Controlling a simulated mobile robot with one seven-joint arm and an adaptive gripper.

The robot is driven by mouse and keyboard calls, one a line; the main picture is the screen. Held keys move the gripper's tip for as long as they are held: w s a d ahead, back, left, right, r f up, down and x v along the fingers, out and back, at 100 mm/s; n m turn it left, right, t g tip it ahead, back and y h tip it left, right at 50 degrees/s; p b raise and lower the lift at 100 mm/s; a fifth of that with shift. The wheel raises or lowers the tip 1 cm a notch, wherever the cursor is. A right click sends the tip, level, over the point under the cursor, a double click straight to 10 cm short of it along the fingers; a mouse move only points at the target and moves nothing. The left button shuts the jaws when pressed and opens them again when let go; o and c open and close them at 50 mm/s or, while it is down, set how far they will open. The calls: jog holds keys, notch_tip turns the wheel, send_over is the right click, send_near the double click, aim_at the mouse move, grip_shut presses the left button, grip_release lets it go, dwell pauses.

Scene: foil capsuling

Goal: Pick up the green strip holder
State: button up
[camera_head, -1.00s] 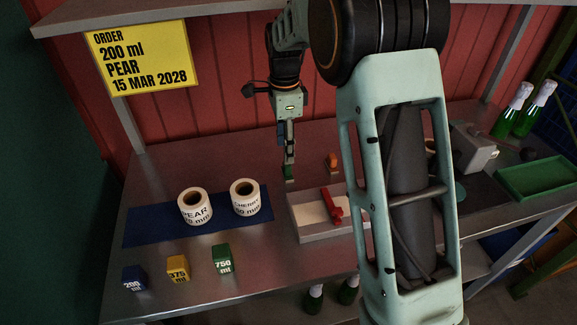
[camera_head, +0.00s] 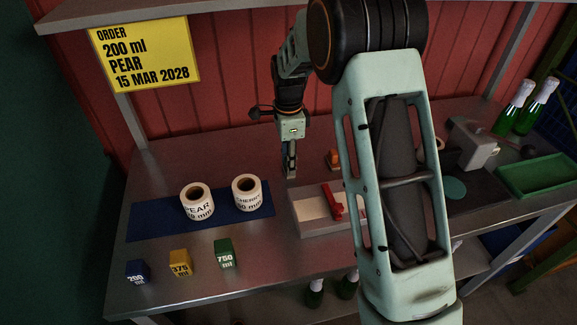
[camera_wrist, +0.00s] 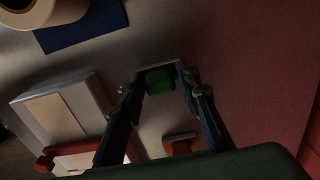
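The green strip holder (camera_wrist: 159,80) is a small dark green block in the wrist view, with a pale edge along its far side. My gripper (camera_wrist: 161,82) has its two fingers either side of the holder, with narrow gaps seeming to show between fingers and block. The fingers look open, not pressed on it. In the head view my gripper (camera_head: 291,174) points down at the bench behind the grey tray, and the green holder is hidden there.
An orange holder (camera_head: 334,159) stands close to the right of my gripper. The grey tray (camera_head: 300,226) with a red-handled part (camera_head: 331,203) lies in front. Label rolls (camera_head: 196,202) stand on a blue mat (camera_head: 148,221) at left. Bench behind them is clear.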

grip_shut()
